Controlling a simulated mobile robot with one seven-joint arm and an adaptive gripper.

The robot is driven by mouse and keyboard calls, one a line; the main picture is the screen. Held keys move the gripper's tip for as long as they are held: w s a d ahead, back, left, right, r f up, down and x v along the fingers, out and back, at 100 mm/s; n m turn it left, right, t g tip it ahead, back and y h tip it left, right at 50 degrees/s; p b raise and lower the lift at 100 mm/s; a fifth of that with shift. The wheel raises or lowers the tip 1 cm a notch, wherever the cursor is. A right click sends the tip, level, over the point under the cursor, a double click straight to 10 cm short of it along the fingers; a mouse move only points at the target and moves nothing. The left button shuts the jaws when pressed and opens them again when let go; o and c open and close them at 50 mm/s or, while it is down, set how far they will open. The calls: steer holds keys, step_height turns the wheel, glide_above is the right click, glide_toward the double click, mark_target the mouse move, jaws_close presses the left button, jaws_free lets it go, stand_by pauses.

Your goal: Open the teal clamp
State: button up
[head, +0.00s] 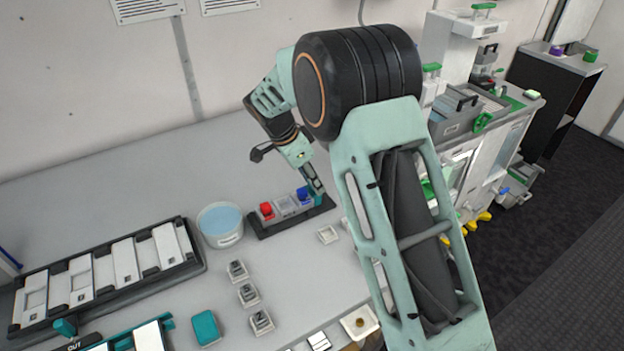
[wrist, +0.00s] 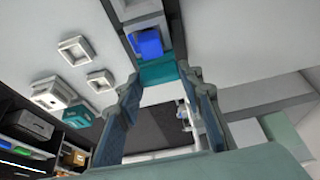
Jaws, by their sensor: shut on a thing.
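The teal clamp (wrist: 158,73) is a small teal block at the end of a dark rack, beside a blue block (wrist: 148,43). In the head view the blue block (head: 303,194) stands at the right end of the rack (head: 262,229), and a bit of the teal clamp (head: 318,200) shows under my gripper (head: 314,184). My gripper reaches down to the rack's right end. In the wrist view its fingertips (wrist: 160,78) are on either side of the teal clamp, shut on it. The fingers partly hide the contact.
A tub of blue liquid (head: 220,225) stands just left. Small white trays (head: 328,235) and several small square holders (head: 248,293) lie in front. A slotted black rack (head: 110,270) fills the left. Equipment (head: 475,110) stands right.

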jaws_close()
steer(key=shift+w+d, duration=0.1)
steer(key=shift+w+d+f+b, duration=0.15)
steer(key=shift+w+d+b, duration=0.3)
steer(key=shift+b, duration=0.3)
steer(key=shift+d, duration=0.3)
steer(key=shift+r, duration=0.2)
steer(key=o, duration=1.3)
jaws_free()
steer(key=shift+w, duration=0.1)
